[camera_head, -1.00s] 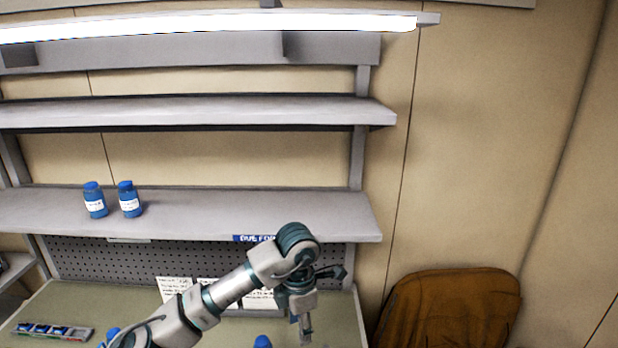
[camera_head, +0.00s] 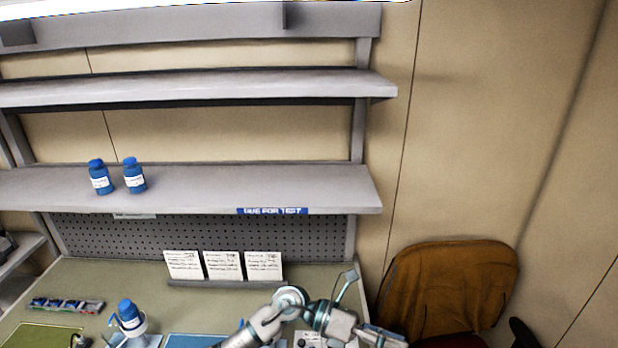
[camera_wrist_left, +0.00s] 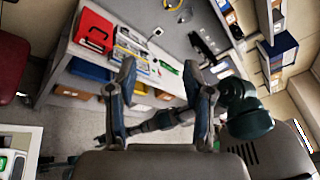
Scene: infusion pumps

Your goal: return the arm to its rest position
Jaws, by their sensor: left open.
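My left arm enters the head view low in the middle, with its elbow-like joint over the bench. My left gripper (camera_head: 376,308) is open with nothing between its fingers, at the right front end of the bench. In the left wrist view the spread fingers of the left gripper (camera_wrist_left: 156,72) frame empty air, with a bench and floor beyond. Links of my own arm show behind the right finger there. My right gripper does not show clearly in either view.
Blue-capped bottles (camera_head: 134,176) stand on the shelf (camera_head: 240,187). Another blue bottle (camera_head: 128,316) stands on the bench (camera_head: 130,277) near small trays. A brown chair (camera_head: 449,290) is right of the bench. The wrist view shows a red box (camera_wrist_left: 93,30) on another bench.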

